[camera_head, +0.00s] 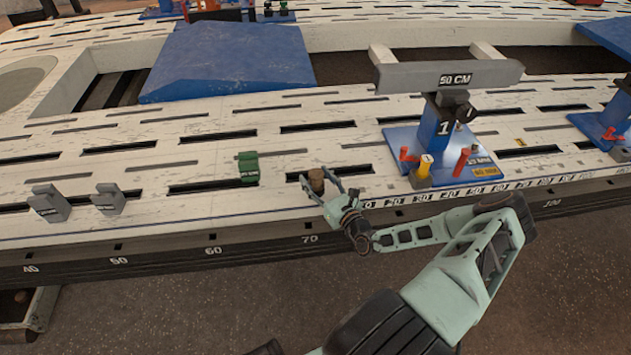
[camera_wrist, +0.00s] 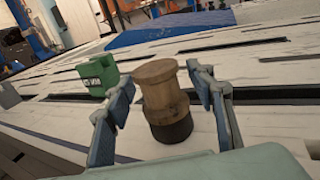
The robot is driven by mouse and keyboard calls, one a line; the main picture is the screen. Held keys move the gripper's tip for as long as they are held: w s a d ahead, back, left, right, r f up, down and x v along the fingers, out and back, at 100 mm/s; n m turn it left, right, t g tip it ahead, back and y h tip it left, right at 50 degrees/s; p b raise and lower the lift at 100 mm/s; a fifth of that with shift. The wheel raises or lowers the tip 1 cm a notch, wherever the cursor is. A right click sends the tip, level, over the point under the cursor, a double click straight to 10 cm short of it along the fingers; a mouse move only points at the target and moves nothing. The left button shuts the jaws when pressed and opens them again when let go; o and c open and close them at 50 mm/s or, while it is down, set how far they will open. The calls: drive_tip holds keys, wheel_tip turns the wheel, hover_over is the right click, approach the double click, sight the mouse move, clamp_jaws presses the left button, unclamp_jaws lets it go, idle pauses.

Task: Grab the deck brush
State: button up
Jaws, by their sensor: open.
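The deck brush appears to be the short brown wooden piece with a waisted knob and a dark lower band (camera_wrist: 163,95). In the head view the brush (camera_head: 316,181) stands upright on the pale slotted bench, near its front edge. My gripper (camera_head: 320,184) is open, with one finger on each side of the brush. In the wrist view my gripper (camera_wrist: 163,80) shows gaps between both fingers and the wood, so it does not appear to hold it.
A green block (camera_head: 248,168) stands left of the brush, and it also shows in the wrist view (camera_wrist: 98,75). Two grey wedges (camera_head: 108,199) are farther left. A blue-based post with a grey bar (camera_head: 447,77) is to the right. A blue ramp (camera_head: 229,62) lies behind.

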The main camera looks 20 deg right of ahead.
drive_tip(key=c, duration=1.4)
drive_tip(key=shift+o, duration=0.2)
drive_tip(key=shift+r, duration=0.15)
